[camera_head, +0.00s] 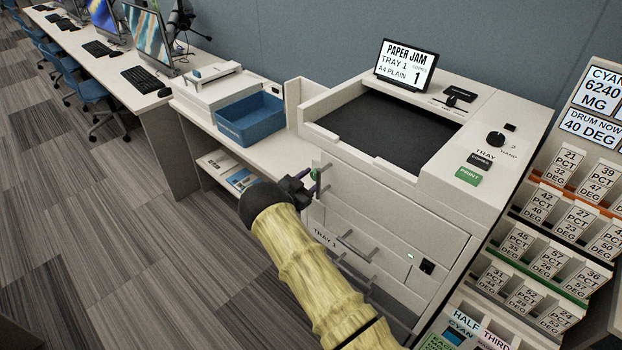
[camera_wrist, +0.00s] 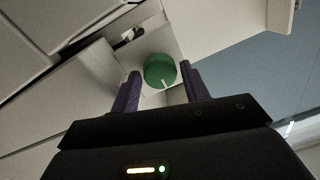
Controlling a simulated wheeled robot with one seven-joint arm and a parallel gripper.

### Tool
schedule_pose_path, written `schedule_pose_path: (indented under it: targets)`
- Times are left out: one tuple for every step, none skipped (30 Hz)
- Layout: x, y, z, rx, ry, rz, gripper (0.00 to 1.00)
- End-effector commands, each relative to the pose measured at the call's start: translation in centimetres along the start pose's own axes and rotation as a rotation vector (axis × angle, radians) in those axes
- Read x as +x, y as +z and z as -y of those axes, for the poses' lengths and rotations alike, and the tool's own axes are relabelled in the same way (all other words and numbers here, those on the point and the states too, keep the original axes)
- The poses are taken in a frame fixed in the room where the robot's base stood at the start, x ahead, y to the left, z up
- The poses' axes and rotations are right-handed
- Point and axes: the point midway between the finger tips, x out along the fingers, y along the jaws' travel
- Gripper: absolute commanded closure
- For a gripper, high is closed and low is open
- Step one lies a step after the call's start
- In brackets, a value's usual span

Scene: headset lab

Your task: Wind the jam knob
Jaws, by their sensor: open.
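The jam knob (camera_wrist: 160,70) is green and round with a white pointer line, on the side of the copier (camera_head: 440,205). In the wrist view, the line points down and slightly right. My gripper (camera_wrist: 160,75) is open, with one dark purple finger on each side of the knob. Small gaps seem to show beside the knob, but how deep it sits between the fingers is unclear. In the head view, my gripper (camera_head: 304,183) is at the copier's left front corner, and the knob is mostly hidden there.
The copier screen (camera_head: 407,65) reads "PAPER JAM, TRAY 1". Drawer handles (camera_head: 355,246) stick out of the copier's front, close to my arm. A blue bin (camera_head: 250,120) stands on the bench at left. A label rack (camera_head: 560,220) is at right.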

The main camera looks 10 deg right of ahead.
Motion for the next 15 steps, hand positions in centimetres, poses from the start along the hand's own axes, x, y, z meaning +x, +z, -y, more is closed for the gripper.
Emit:
schedule_pose_path:
  targets:
    - [0.01, 0.02, 0.00, 0.000, 0.000, 0.000, 0.55]
    - [0.01, 0.02, 0.00, 0.000, 0.000, 0.000, 0.55]
    - [0.00, 0.02, 0.00, 0.000, 0.000, 0.000, 0.55]
    - [0.00, 0.02, 0.00, 0.000, 0.000, 0.000, 0.55]
    - [-0.01, 0.01, 0.00, 0.000, 0.000, 0.000, 0.55]
    - [-0.01, 0.01, 0.00, 0.000, 0.000, 0.000, 0.58]
    - [-0.02, 0.01, 0.00, 0.000, 0.000, 0.000, 0.64]
    - [-0.02, 0.01, 0.00, 0.000, 0.000, 0.000, 0.70]
    - [-0.02, 0.00, 0.01, 0.000, 0.000, 0.000, 0.78]
    - [-0.03, 0.00, 0.01, 0.000, 0.000, 0.000, 0.84]
    - [-0.03, 0.00, 0.01, 0.000, 0.000, 0.000, 0.86]
    - [-0.03, 0.00, 0.01, 0.000, 0.000, 0.000, 0.86]
    - [-0.03, 0.00, 0.01, 0.000, 0.000, 0.000, 0.86]
    - [-0.04, 0.01, 0.01, 0.001, 0.000, 0.000, 0.86]
    - [-0.04, 0.01, 0.01, 0.002, 0.000, -0.001, 0.86]
